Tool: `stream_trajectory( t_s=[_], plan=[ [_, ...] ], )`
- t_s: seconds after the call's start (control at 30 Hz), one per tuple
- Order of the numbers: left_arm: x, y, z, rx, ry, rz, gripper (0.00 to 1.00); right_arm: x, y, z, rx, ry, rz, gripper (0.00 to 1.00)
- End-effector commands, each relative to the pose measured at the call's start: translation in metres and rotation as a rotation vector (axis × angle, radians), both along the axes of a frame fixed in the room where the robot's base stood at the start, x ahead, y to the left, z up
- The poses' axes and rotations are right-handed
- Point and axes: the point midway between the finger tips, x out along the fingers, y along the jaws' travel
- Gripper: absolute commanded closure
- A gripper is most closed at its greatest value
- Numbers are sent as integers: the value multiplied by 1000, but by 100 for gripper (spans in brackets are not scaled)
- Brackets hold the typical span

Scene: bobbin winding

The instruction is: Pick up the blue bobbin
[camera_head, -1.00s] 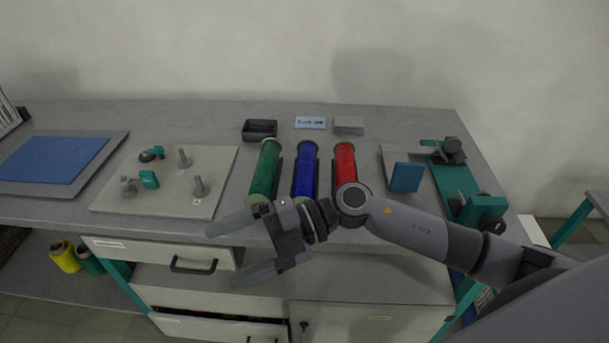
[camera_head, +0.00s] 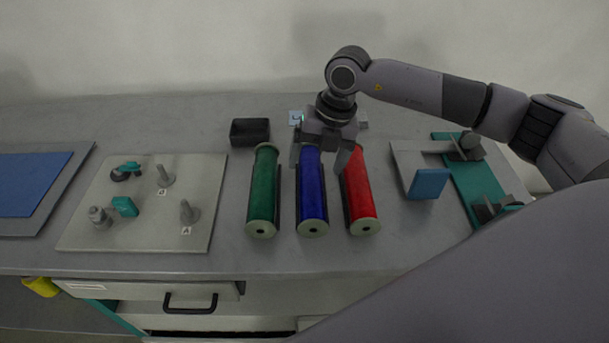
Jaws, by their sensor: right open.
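The blue bobbin (camera_head: 311,195) lies on the grey table between the green bobbin (camera_head: 263,190) and the red bobbin (camera_head: 358,192). All three lie side by side, their near ends facing me. My right gripper (camera_head: 320,166) is open and points down over the far part of the blue bobbin. One finger shows on each side of it, the right one close to the red bobbin. I cannot tell whether the fingers touch anything. The far end of the blue bobbin is hidden by the gripper. My left gripper is not in view.
A board with pegs and teal parts (camera_head: 135,235) lies on the left, beside a blue mat (camera_head: 30,185). A small black tray (camera_head: 249,132) stands behind the green bobbin. A teal fixture (camera_head: 470,180) and a blue upright plate (camera_head: 428,183) are on the right.

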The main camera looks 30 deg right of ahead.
Motion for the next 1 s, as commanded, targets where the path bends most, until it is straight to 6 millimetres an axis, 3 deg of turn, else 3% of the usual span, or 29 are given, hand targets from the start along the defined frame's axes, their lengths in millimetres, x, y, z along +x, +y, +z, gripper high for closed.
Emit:
stream_trajectory(
  t_s=[0.4, 0.73, 0.93, 1.0],
  plan=[
    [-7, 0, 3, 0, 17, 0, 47, 5, 4, -55, 1, 2, 4, 14],
    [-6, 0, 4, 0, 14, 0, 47, 6, 6, -63, 1, 1, 3, 14],
    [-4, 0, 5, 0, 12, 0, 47, 6, 6, -63, 2, -1, 3, 79],
    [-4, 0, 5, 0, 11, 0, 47, 7, 6, -62, 2, -2, 3, 83]
  ],
)
